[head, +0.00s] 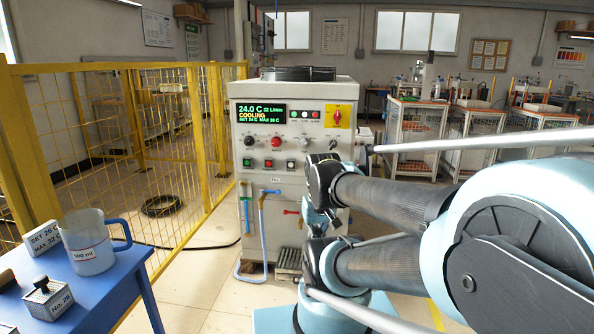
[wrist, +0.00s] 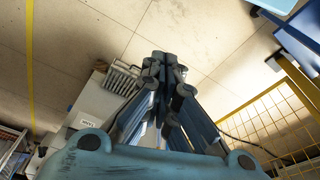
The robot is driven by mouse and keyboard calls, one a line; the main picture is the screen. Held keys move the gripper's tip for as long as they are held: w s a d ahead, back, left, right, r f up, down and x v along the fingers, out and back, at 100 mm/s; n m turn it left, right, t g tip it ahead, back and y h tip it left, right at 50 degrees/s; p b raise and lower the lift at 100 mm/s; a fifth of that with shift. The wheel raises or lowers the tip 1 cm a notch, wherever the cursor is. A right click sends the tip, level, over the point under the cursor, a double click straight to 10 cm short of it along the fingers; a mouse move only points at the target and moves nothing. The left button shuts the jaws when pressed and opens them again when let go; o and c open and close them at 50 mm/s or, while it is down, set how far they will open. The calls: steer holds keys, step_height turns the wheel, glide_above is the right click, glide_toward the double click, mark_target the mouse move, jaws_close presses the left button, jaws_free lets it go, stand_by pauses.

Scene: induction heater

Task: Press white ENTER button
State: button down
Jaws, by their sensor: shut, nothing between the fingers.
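The heater cabinet (head: 262,195) stands ahead, its front panel facing me. Its display (head: 261,114) reads 24.0 C, COOLING, SET 24 C, MAX 36 C. A white button (head: 291,163) sits at the right end of the lower row, beside a red one and a green one; its label is too small to read. My arm passes just right of this button in the head view without covering it. My gripper (wrist: 167,62) is shut and empty in the wrist view, over floor tiles. In the head view I cannot clearly pick out its fingertips. No contact with the button shows.
A yellow mesh fence (head: 110,140) runs along the left. Pipes and a valve front the lower cabinet.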

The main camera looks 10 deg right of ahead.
mark_target(291, 164)
steer(key=w+r+n+t, duration=0.1)
steer(key=w+r+t, duration=0.15)
steer(key=w, duration=0.95)
steer(key=w+r+n+t, duration=0.1)
steer(key=w+r, duration=0.3)
steer(key=w, duration=0.7)
steer(key=w+f+t, duration=0.2)
steer(key=w+f, duration=0.1)
steer(key=w, duration=1)
steer(key=w+f+n+t, duration=0.1)
steer(key=w+f, duration=0.2)
steer(key=w, duration=1.1)
steer(key=shift+a+f+n+t, duration=0.25)
steer(key=shift+a+n+t, duration=0.05)
steer(key=shift+a+t, duration=0.05)
steer(key=shift+w+d, duration=0.45)
steer(key=shift+w, duration=0.9)
steer(key=shift+w+d, duration=0.5)
steer(key=shift+w, duration=0.9)
steer(key=shift+w+d, duration=0.45)
steer(key=shift+w, duration=0.9)
steer(key=shift+w, duration=0.15)
steer(key=shift+w+d+r, duration=0.1)
steer(key=shift+w+d, duration=0.05)
steer(key=shift+w, duration=0.1)
